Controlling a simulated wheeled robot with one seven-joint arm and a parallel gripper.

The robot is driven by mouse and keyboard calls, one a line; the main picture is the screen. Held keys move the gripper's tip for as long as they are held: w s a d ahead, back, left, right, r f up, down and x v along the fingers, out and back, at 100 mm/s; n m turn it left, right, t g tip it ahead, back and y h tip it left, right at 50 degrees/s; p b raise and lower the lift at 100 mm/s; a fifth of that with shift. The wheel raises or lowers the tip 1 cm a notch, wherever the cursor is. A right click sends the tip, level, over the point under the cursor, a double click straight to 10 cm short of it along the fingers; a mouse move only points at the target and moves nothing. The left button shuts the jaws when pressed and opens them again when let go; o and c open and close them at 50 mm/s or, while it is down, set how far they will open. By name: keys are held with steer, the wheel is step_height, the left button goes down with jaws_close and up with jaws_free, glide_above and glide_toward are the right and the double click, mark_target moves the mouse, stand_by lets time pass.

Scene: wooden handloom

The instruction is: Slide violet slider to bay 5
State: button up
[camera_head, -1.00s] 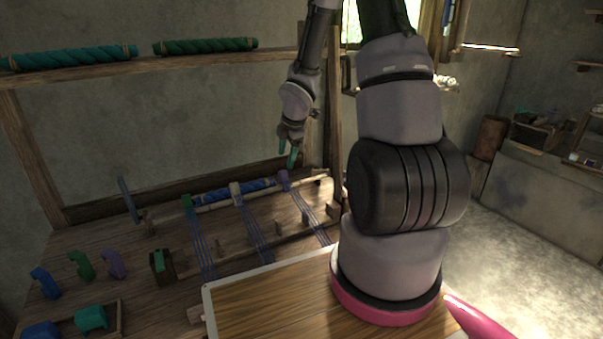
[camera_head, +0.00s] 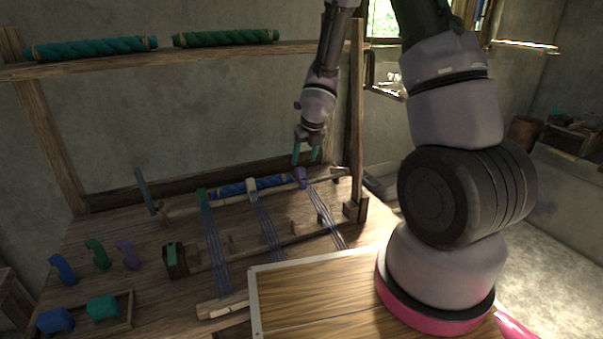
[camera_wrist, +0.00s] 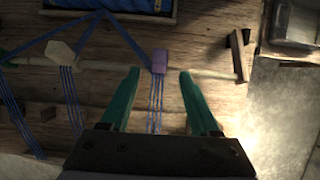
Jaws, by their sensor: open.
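The violet slider (camera_head: 300,173) sits on the loom's rear rod, the rightmost of three sliders there, with blue threads running from it toward the front. It also shows in the wrist view (camera_wrist: 159,61), just beyond and between my fingertips. My gripper (camera_head: 305,158) hangs above the violet slider, its two green fingers apart and empty; in the wrist view the fingers (camera_wrist: 160,75) lie either side of the threads. A pale slider (camera_head: 251,185) and a green slider (camera_head: 202,196) stand further left on the same rod. I cannot make out bay numbers.
A blue yarn roll (camera_head: 240,187) lies behind the rod. A wooden bracket (camera_head: 355,210) stands at the rod's right end. Several loose coloured pieces and a tray (camera_head: 128,318) are at the left. An upright post (camera_head: 355,120) rises right of my gripper.

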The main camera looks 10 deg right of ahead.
mark_target(301, 169)
steer(key=x, duration=0.8)
steer(key=shift+a, duration=0.1)
jaws_close()
stand_by(1.2)
